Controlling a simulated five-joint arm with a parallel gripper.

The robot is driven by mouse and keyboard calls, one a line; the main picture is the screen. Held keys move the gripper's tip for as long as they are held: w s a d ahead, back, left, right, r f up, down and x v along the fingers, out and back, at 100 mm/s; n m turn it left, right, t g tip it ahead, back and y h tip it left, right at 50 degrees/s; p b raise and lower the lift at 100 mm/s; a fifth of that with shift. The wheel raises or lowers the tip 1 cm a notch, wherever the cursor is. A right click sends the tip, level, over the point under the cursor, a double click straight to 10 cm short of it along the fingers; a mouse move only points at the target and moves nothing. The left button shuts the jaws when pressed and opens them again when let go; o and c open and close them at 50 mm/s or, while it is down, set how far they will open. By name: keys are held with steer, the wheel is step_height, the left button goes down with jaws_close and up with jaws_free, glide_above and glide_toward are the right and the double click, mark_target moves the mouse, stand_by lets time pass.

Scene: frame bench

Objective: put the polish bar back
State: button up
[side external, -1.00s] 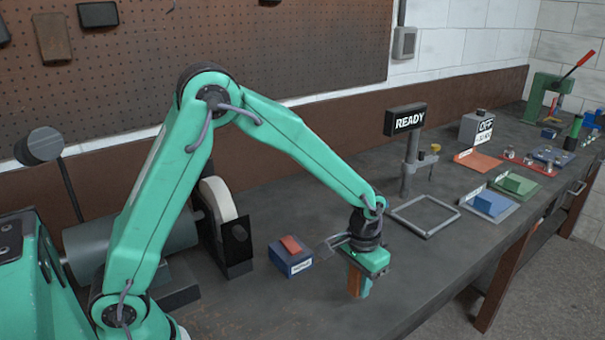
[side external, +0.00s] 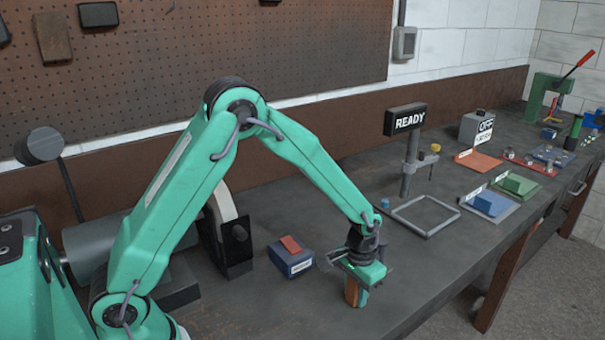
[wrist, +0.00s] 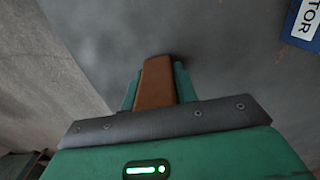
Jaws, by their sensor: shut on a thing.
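My gripper (side external: 356,296) is shut on an orange-brown bar, which I take to be the polish bar (side external: 351,292). It holds the bar upright near the front edge of the bench. In the wrist view the polish bar (wrist: 157,83) sits between the two green fingers of my gripper (wrist: 157,90). The bar's far end is close to the bench top; I cannot tell whether it touches.
A blue block (side external: 291,264) with a red piece (side external: 290,244) on top stands left of my gripper; its label partly shows in the wrist view (wrist: 305,22). A wheel grinder (side external: 222,204) stands behind it. A grey square frame (side external: 425,228) lies to the right, below the READY sign (side external: 405,119).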

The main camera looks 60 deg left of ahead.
steer(key=shift+f, duration=0.1)
steer(key=o, duration=1.1)
step_height(320, 180, up, 12)
steer(key=shift+r, duration=0.15)
stand_by(0.6)
